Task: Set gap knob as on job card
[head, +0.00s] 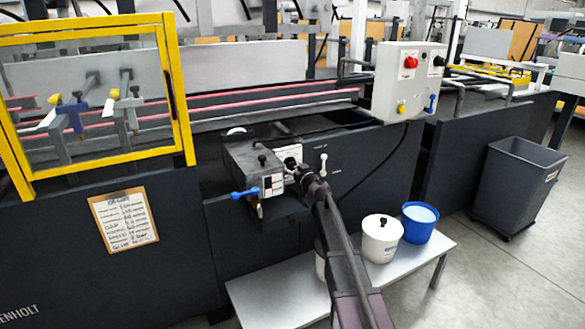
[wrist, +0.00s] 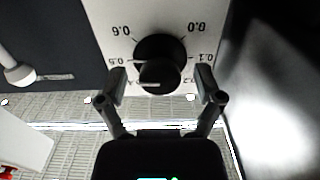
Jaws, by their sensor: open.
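The black round gap knob (wrist: 160,48) sits on a pale dial plate (wrist: 122,16) in the wrist view. The plate's printed numbers appear upside down; 0.0, 0.1, 0.5 and 0.6 can be read, and others are partly hidden. My gripper (wrist: 161,84) is open, with one fingertip on either side of the knob and a gap showing at each side. In the head view my gripper (head: 299,172) is at the glue unit's front (head: 255,165), largely covering the knob. The job card (head: 124,220) hangs on the dark machine panel at left; its handwritten values are too small to read surely.
A blue-handled lever (head: 244,193) is left of my gripper, and a white lever (head: 323,165) is to its right. A control box (head: 408,80) stands above right. A white pot (head: 381,240) and a blue bucket (head: 420,222) stand on a low bench (head: 275,290).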

